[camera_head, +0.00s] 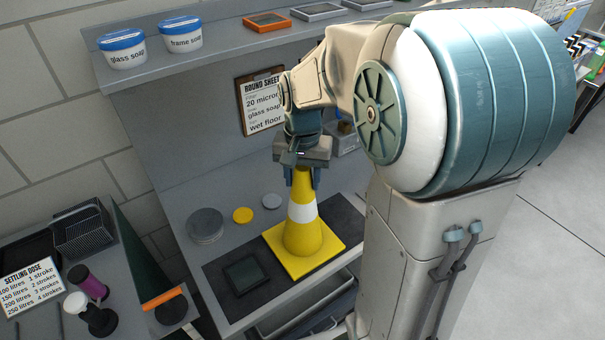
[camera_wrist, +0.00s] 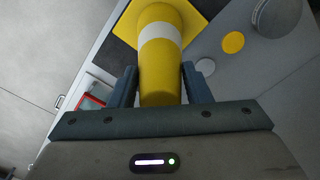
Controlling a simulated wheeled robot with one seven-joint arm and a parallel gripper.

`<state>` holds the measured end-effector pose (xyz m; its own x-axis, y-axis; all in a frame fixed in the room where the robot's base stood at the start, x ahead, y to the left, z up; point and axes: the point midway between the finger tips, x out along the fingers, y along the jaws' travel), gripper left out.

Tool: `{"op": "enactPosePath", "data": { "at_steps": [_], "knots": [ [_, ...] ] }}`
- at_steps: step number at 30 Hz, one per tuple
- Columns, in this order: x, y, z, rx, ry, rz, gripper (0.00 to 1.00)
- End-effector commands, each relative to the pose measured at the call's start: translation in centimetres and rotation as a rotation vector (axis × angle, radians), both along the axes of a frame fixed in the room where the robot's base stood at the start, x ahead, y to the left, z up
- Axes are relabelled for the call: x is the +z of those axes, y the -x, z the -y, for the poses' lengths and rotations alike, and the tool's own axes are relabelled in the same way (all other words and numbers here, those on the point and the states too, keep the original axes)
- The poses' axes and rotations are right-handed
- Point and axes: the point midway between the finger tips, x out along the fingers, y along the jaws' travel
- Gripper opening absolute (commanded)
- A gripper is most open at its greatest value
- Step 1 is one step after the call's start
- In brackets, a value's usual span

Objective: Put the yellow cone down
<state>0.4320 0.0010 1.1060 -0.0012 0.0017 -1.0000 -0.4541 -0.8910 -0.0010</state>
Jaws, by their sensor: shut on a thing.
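The yellow cone (camera_head: 303,232) has a white band and a square yellow base. It stands upright over the dark mat (camera_head: 345,215) on the grey bench; I cannot tell whether its base touches the mat. My gripper (camera_head: 303,178) is above it, fingers pointing down, shut on the cone's top. In the wrist view the cone (camera_wrist: 160,75) sits between the two fingers of my gripper (camera_wrist: 160,88), its base at the top of the picture. The cone's tip is hidden by the gripper.
A dark square frame (camera_head: 245,274) lies on the mat left of the cone. A grey disc (camera_head: 205,225), a yellow disc (camera_head: 243,215) and a white disc (camera_head: 272,201) lie behind it. A shelf (camera_head: 215,48) with tubs overhangs the back. An open drawer (camera_head: 305,305) is below.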

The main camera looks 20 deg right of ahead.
Motion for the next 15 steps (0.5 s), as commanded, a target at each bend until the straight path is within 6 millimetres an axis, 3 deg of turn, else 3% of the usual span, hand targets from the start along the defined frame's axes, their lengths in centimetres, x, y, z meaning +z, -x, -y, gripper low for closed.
{"op": "enactPosePath", "data": {
  "at_steps": [9,10,12,15],
  "knots": [
    [-0.33,-0.04,0.02,0.0,0.0,0.002,0.0],
    [-0.24,-0.02,0.02,0.0,0.0,0.001,0.52],
    [-0.21,-0.02,0.02,0.0,0.0,0.001,0.66],
    [-0.2,-0.01,0.02,0.0,0.0,0.001,0.66]
  ]
}}
